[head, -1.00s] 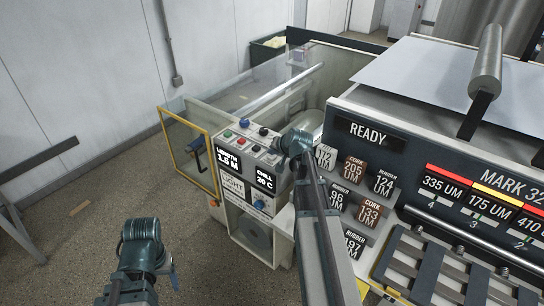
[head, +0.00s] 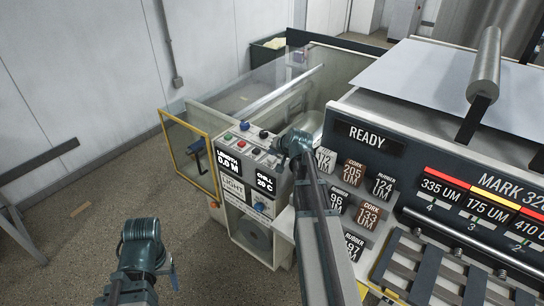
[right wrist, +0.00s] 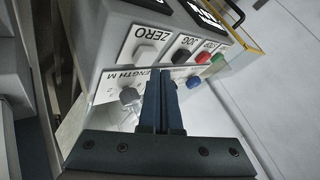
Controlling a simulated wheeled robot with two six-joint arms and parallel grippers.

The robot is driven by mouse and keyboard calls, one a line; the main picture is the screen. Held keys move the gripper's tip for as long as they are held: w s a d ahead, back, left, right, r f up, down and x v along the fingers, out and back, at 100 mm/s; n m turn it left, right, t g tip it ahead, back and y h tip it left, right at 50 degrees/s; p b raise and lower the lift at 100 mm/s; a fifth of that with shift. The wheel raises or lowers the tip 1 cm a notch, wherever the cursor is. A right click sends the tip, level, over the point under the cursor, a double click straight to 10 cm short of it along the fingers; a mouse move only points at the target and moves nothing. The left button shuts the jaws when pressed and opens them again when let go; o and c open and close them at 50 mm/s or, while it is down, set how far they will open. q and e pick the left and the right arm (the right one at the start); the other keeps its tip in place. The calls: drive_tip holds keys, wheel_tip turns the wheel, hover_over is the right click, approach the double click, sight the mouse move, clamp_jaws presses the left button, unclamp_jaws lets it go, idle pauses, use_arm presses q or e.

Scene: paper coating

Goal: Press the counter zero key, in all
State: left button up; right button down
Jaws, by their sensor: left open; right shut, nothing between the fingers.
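The control box (head: 250,165) stands left of the coating machine in the head view, its left display (head: 228,160) reading LENGTH 0.0 M. In the right wrist view the pale grey zero key (right wrist: 145,52) sits on a white plate marked ZERO. My right gripper (head: 284,146) is over the right side of the box top. Its fingers (right wrist: 161,74) are shut and empty, with the tips just beside the zero key; I cannot tell whether they touch the panel. My left gripper (head: 168,268) is open, low at left over the floor, away from the box.
Black JOG (right wrist: 183,55), red (right wrist: 203,57) and green (right wrist: 218,58) buttons line up beside the zero key. A grey length dial (right wrist: 130,96) and a blue button (right wrist: 193,82) are close to the fingers. A yellow-framed guard (head: 187,152) stands left of the box.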

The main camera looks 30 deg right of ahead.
sight(273, 160)
idle(0.3)
wheel_tip(273, 160, up, 5)
drive_tip(key=p, duration=0.5)
drive_tip(key=shift+r, duration=0.15)
idle(0.6)
drive_tip(key=s+a+f+n+g+y+b, duration=0.1)
drive_tip(key=s+a+f+n+g, duration=0.2)
drive_tip(key=a, duration=0.9)
drive_tip(key=s+a+f+n+g+y+b, duration=0.1)
drive_tip(key=s+a+f+n+g, duration=0.25)
drive_tip(key=a, duration=0.75)
drive_tip(key=s+a+f+n+g+h+b, duration=0.1)
drive_tip(key=s+a+f+n, duration=0.1)
drive_tip(key=s+a, duration=0.5)
drive_tip(key=s+a+f+n+g+h+b, duration=0.1)
drive_tip(key=s+a+n, duration=0.3)
drive_tip(key=s, duration=0.8)
drive_tip(key=a+f+g+h, duration=0.1)
drive_tip(key=a, duration=0.1)
drive_tip(key=shift+s+a+f+n+b, duration=0.3)
drive_tip(key=shift+s+a+f+n, duration=0.05)
drive_tip(key=shift+a+f, duration=0.05)
